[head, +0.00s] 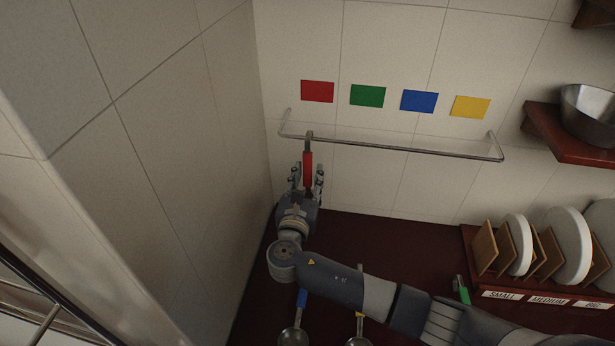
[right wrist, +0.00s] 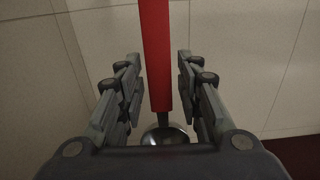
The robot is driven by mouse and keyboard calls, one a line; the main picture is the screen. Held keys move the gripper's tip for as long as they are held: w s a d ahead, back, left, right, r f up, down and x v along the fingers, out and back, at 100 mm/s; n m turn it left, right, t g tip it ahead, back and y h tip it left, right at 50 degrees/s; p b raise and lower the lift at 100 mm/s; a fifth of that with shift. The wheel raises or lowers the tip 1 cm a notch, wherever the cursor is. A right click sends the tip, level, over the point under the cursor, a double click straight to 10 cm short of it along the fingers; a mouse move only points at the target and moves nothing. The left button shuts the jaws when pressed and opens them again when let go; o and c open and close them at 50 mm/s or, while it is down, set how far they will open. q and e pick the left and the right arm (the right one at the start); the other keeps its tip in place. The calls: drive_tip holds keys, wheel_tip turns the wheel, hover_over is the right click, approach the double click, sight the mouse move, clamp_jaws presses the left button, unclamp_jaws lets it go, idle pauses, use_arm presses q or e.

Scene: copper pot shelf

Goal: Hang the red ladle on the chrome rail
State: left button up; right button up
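The red ladle (head: 308,170) is upright below the left end of the chrome rail (head: 400,149). Its metal hook end meets the rail under the red square and appears to be over it. My right gripper (head: 307,176) is around the red handle from below. In the right wrist view the red handle (right wrist: 156,50) stands between the fingers of my right gripper (right wrist: 158,62), with a gap on both sides, so the gripper is open. The ladle's bowl shows at the bottom there, partly hidden by the gripper body. My left gripper is not in view.
Red (head: 317,91), green (head: 367,96), blue (head: 419,101) and yellow (head: 470,107) squares are on the wall above the rail. Blue (head: 302,298), yellow (head: 360,323) and green (head: 461,288) handled utensils lie on the counter. A plate rack (head: 482,278) stands right; a shelf (head: 560,137) holds a bowl (head: 588,108).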

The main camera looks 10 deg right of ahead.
drive_tip(key=shift+s, duration=0.1)
drive_tip(key=v, duration=1.2)
